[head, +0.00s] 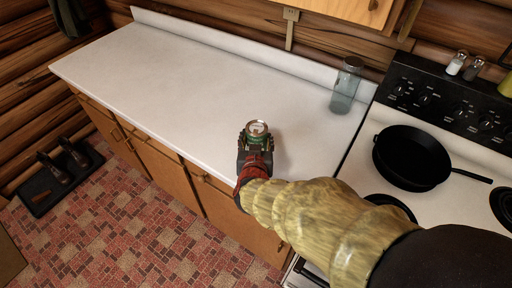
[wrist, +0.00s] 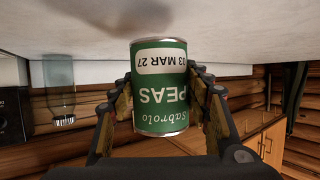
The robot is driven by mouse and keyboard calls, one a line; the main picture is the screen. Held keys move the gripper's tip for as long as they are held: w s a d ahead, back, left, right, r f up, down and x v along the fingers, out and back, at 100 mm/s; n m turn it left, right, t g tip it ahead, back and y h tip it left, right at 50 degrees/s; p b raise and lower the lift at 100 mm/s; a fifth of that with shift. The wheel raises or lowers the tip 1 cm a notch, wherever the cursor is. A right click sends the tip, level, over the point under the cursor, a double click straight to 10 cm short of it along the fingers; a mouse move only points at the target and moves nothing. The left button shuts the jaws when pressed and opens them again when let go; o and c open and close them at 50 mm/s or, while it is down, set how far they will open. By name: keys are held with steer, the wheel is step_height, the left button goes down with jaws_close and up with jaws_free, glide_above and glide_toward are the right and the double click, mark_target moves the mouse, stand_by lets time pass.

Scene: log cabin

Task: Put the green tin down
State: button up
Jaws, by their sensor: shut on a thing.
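The green tin (head: 258,128) is in my gripper (head: 256,142), over the front part of the white counter (head: 190,75). In the wrist view the tin (wrist: 160,90) shows a green label reading "PEAS", upside down in the picture. My gripper's fingers (wrist: 161,88) are shut on its two sides. The tin looks upright relative to the counter. A soft shadow lies on the counter beside it, and I cannot tell for sure whether its base touches the surface.
The stove (head: 450,150) with a black pan (head: 412,157) is to the right. The counter left of the tin is bare. Its front edge is close to my gripper.

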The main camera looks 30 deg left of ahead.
steer(key=shift+w+a+f, duration=0.15)
steer(key=shift+f, duration=0.05)
steer(key=f+b, duration=0.1)
steer(key=f, duration=0.2)
steer(key=shift+w+a+f+b, duration=0.1)
steer(key=shift+a+f+b, duration=0.15)
steer(key=shift+b, duration=0.15)
steer(key=shift+r, duration=0.1)
steer(key=shift+d, duration=0.1)
steer(key=o, duration=1.5)
steer(key=shift+f, duration=0.2)
